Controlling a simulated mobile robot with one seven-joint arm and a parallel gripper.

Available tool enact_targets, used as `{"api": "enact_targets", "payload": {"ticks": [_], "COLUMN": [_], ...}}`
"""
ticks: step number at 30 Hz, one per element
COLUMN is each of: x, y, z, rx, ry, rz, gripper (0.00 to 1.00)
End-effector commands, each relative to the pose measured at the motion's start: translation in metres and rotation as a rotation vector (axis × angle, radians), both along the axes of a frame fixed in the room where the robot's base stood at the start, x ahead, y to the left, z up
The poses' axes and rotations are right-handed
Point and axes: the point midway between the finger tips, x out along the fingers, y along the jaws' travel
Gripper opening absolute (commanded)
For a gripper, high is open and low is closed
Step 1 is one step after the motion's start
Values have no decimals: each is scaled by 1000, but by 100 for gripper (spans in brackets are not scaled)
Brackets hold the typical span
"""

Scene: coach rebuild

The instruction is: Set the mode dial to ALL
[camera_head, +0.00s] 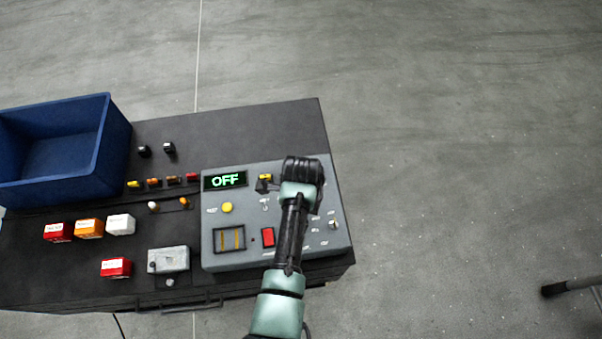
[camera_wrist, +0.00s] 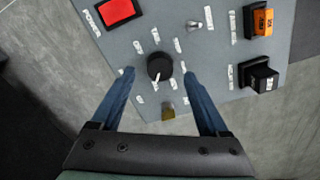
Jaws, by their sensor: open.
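The mode dial (camera_wrist: 160,67) is a round black knob with a white pointer, seen in the wrist view on the grey panel (camera_wrist: 220,55). Its pointer aims toward the bottom of the picture, slightly left. In the head view my gripper (camera_head: 302,172) is over the panel's right part, and my arm hides the dial. The green display (camera_head: 225,181) reads OFF.
A red button (camera_head: 268,237) and a yellow button (camera_head: 227,208) are on the panel. A brass part (camera_wrist: 168,110) sits close below the dial in the wrist view. A blue bin (camera_head: 110,150), several coloured blocks and a grey box (camera_head: 168,260) occupy the bench's left side.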

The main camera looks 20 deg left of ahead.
Motion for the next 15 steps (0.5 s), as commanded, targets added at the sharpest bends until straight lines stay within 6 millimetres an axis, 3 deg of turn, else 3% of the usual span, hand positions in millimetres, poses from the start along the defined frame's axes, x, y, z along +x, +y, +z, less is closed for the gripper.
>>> {"api": "enact_targets", "payload": {"ticks": [15], "x": [1], "y": [1], "z": [89], "rx": [2], "ry": [-4], "rz": [0], "gripper": [78]}}
